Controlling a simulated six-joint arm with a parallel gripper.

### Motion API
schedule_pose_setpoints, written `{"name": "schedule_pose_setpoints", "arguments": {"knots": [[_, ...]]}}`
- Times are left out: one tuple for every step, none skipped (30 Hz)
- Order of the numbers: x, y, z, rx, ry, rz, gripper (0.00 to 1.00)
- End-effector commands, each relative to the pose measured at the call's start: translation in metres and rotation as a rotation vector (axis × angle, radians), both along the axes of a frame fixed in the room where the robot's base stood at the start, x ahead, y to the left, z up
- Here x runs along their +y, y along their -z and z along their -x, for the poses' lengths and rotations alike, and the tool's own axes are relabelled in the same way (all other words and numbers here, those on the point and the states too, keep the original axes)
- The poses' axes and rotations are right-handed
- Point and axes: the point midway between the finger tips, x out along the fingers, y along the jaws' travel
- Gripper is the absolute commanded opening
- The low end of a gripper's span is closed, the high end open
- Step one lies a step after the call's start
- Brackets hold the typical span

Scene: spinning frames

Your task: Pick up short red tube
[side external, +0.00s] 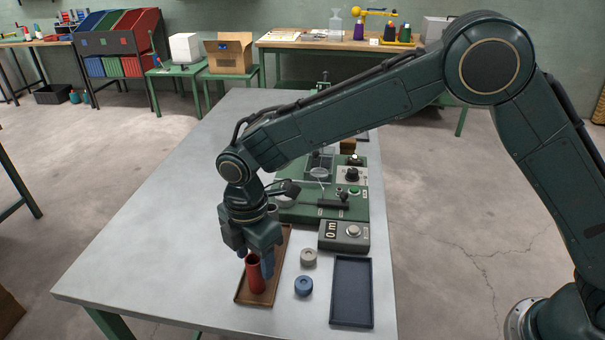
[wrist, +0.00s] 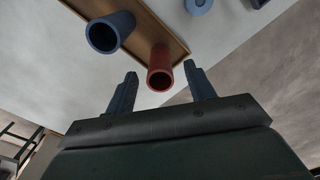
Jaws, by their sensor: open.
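The short red tube (side external: 256,276) stands upright in the brown tray (side external: 240,296) in the side view. In the wrist view the red tube (wrist: 162,62) shows its open end, between and beyond my fingertips. My gripper (side external: 253,258) points down over the tray, at the tube's upper end. In the wrist view my gripper (wrist: 160,72) is open, with one finger on each side of the red tube; I cannot tell whether either touches it. A wider-looking blue tube (wrist: 112,32) stands left of it in the wrist view. In the side view my gripper mostly or fully hides that blue tube.
A grey ring (side external: 308,257) and a blue ring (side external: 303,286) lie right of the brown tray. A dark tray (side external: 352,292) lies further right. A green machine with a control box (side external: 344,235) stands behind them. The table's left side is clear.

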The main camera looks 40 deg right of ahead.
Motion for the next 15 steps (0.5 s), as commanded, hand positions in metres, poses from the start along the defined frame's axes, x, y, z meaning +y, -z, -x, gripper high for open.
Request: {"name": "schedule_pose_setpoints", "arguments": {"knots": [[0.0, 0.005, 0.001, 0.003, 0.0, 0.002, 0.54], [0.0, 0.007, 0.001, 0.003, 0.0, 0.002, 0.54], [0.001, 0.011, 0.001, 0.004, 0.0, 0.003, 0.54], [0.001, 0.014, 0.001, 0.004, 0.0, 0.003, 0.54], [0.002, 0.018, 0.001, 0.003, 0.0, 0.003, 0.54], [0.002, 0.023, 0.001, 0.004, 0.0, 0.003, 0.54], [0.002, 0.026, 0.001, 0.005, 0.0, 0.003, 0.54], [0.003, 0.03, 0.001, 0.005, 0.0, 0.003, 0.54], [0.002, 0.034, 0.001, 0.003, 0.0, 0.002, 0.54], [0.002, 0.037, 0.001, 0.003, 0.0, 0.002, 0.54], [0.002, 0.04, 0.001, 0.003, 0.0, 0.002, 0.54], [0.002, 0.043, 0.001, 0.003, -0.001, 0.002, 0.54], [0.002, 0.045, 0.001, 0.002, -0.001, 0.0, 0.54], [0.002, 0.046, 0.0, 0.001, -0.001, 0.0, 0.54], [0.002, 0.047, 0.0, 0.001, -0.001, -0.001, 0.54]]}}
